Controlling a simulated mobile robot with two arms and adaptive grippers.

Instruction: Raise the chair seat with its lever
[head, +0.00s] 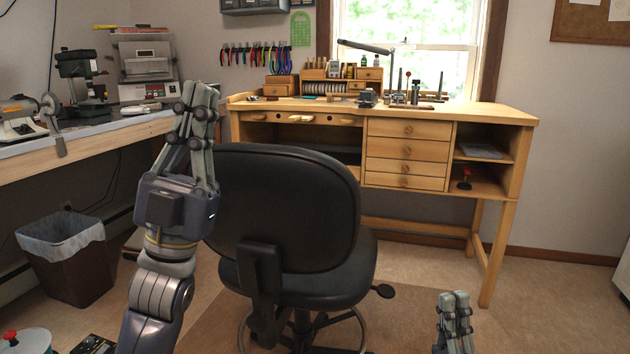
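A black office chair stands in the middle, its backrest (285,205) towards me. Its seat (335,280) shows below and behind the backrest. A small black lever (384,290) sticks out to the right from under the seat. My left gripper (198,92) points upward in front of the backrest's left edge, with its fingers together and nothing between them. My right gripper (455,298) is low at the bottom edge, to the right of and below the lever, apart from it. Its fingers are together and look empty. The lower chair is partly cut off by the frame.
A wooden workbench (510,112) with drawers and tools stands behind the chair. A side bench (95,142) runs along the left wall, with a bin (70,270) below it. Carpet to the right of the chair is clear.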

